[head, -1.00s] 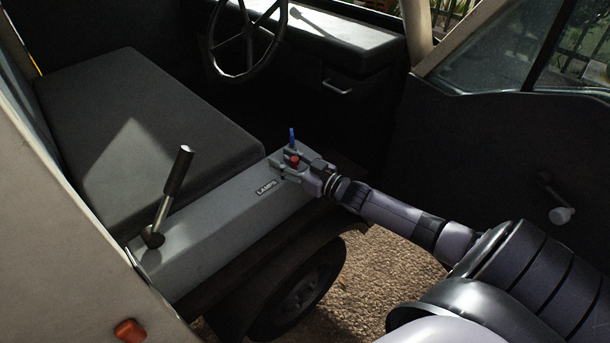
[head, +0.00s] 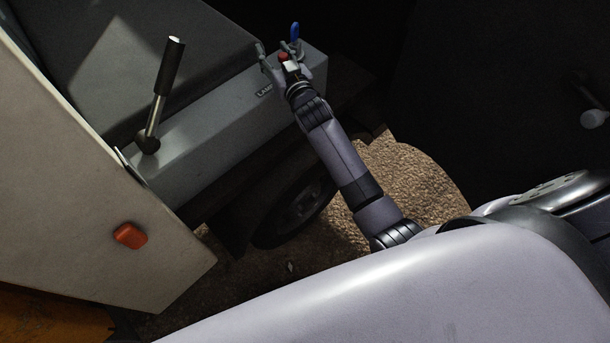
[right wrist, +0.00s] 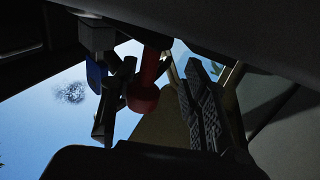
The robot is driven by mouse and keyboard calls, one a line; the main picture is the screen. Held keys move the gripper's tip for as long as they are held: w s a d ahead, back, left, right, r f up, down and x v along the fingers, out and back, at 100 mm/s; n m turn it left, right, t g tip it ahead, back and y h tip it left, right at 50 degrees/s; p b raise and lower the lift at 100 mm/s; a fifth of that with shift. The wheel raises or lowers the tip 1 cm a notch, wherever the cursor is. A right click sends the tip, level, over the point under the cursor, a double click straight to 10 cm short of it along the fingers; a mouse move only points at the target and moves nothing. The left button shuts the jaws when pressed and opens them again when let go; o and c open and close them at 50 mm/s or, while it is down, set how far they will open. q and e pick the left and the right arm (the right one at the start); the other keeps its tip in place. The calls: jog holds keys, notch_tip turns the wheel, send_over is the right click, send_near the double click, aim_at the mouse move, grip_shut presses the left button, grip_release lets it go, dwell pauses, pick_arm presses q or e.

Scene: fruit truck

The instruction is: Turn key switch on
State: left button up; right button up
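A red knob (head: 283,57) sits at the far end of a grey console (head: 205,135). A blue-tipped switch (head: 295,33) stands just behind it; I cannot tell which of the two is the key switch. My right gripper (head: 288,58) is at the red knob, its fingers spread on either side. In the right wrist view, the red knob (right wrist: 143,95) hangs between the open fingers (right wrist: 158,100), with gaps visible beside it. The blue part (right wrist: 95,73) is outside them, left of the left finger. My left gripper is not in view.
A black-handled lever (head: 161,95) rises from the console's near end. A partly hidden LAMPS label (head: 264,91) is beside my right gripper. The pale body panel (head: 75,170) with an orange light (head: 130,235) is at left. A wheel (head: 298,208) sits below the console.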

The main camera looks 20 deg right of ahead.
jog(key=shift+w+a+f+m+h+b, duration=0.25)
jog(key=shift+m+h+b, duration=0.25)
jog(key=shift+h+b, duration=0.15)
jog(key=s, duration=1.8)
jog(key=s+a+f+n+g, duration=0.1)
jog(key=s+f+g, duration=0.1)
jog(key=f, duration=0.9)
jog(key=s+a+f+g+y, duration=0.1)
jog(key=f+g, duration=0.3)
jog(key=f, duration=0.8)
jog(key=shift+s+a+n, duration=0.4)
jog(key=shift+s, duration=0.15)
jog(key=shift+c, duration=0.5)
